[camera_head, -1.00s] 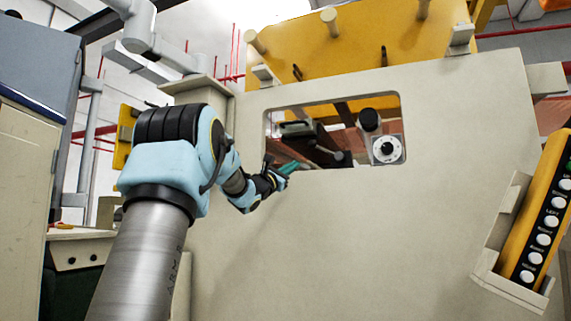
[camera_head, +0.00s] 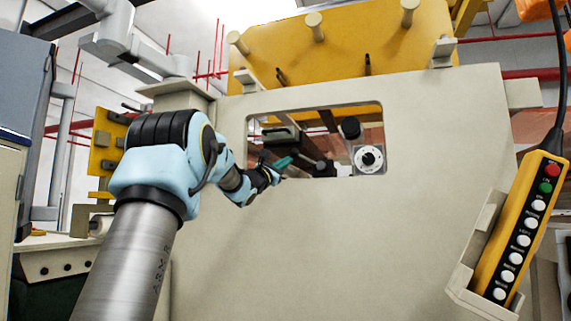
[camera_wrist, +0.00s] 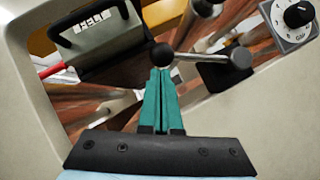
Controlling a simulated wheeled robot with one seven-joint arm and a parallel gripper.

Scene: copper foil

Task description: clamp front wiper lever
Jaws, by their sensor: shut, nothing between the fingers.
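A lever with a grey rod (camera_wrist: 200,59) lies across the middle of the wrist view. It has a dark ball knob (camera_wrist: 162,54) at its left end and a pivot with a black block on the right. My gripper (camera_wrist: 163,72) has green fingers, pressed together with nothing between them. Their tips point at the ball knob, just below it in the picture; I cannot tell whether they touch. In the head view my gripper (camera_head: 288,161) is at the lower left part of the panel opening, and the lever is too small to make out clearly.
The beige panel (camera_head: 330,240) surrounds the opening, whose edges are close to my wrist. A dial box (camera_wrist: 292,20) is at upper right. A yellow button pendant (camera_head: 520,235) sits in a holder at right.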

